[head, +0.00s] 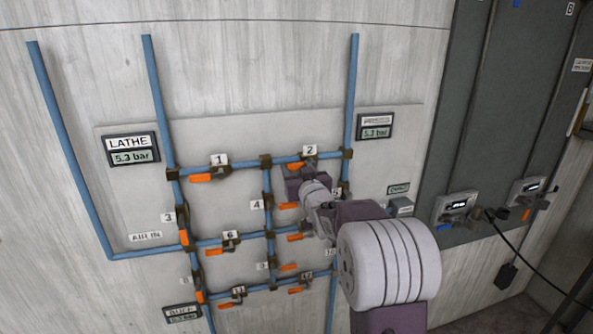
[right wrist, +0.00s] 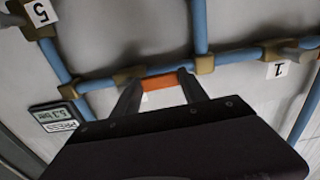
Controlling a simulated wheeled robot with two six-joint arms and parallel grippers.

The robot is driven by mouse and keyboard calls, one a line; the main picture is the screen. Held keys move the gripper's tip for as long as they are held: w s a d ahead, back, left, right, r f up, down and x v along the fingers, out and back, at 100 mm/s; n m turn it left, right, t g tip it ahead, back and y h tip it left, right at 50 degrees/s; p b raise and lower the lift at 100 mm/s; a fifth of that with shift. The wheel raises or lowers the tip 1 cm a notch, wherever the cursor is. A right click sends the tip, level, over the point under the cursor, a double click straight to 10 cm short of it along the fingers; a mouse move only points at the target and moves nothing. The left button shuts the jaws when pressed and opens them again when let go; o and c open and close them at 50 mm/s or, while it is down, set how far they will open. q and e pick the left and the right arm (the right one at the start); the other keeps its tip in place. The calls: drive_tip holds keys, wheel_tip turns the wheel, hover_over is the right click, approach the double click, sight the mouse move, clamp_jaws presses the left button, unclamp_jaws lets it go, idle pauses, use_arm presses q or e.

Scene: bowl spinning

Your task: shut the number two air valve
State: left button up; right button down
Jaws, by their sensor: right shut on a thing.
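The number two valve is on the top blue pipe, under its label "2" (head: 310,151) in the head view. A bit of its orange handle (head: 294,166) shows above my right gripper (head: 292,184), which hides the rest. In the right wrist view, which looks upside down, the orange handle (right wrist: 160,82) lies between the two fingers of my right gripper, roughly along the pipe. The fingers are shut on it. My left gripper is not in view.
Valve 1 (head: 201,178) is left on the same pipe, its orange handle along the pipe. Several other orange-handled valves sit below. The lathe display (head: 131,150) and the right-hand display (head: 376,126) both read 5.3 bar. Grey cabinets (head: 500,110) stand at right.

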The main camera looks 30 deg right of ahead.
drive_tip(key=s+d+f+n+b, duration=0.1)
drive_tip(key=d+f+n+b, duration=0.4)
drive_tip(key=n+b, duration=0.9)
drive_tip(key=shift+s+d+f+n, duration=0.15)
drive_tip(key=shift+f+n, duration=0.2)
drive_tip(key=shift+n, duration=1.45)
drive_tip(key=c, duration=0.6)
unclamp_jaws()
drive_tip(key=shift+r, duration=0.1)
drive_tip(key=shift+s, duration=0.1)
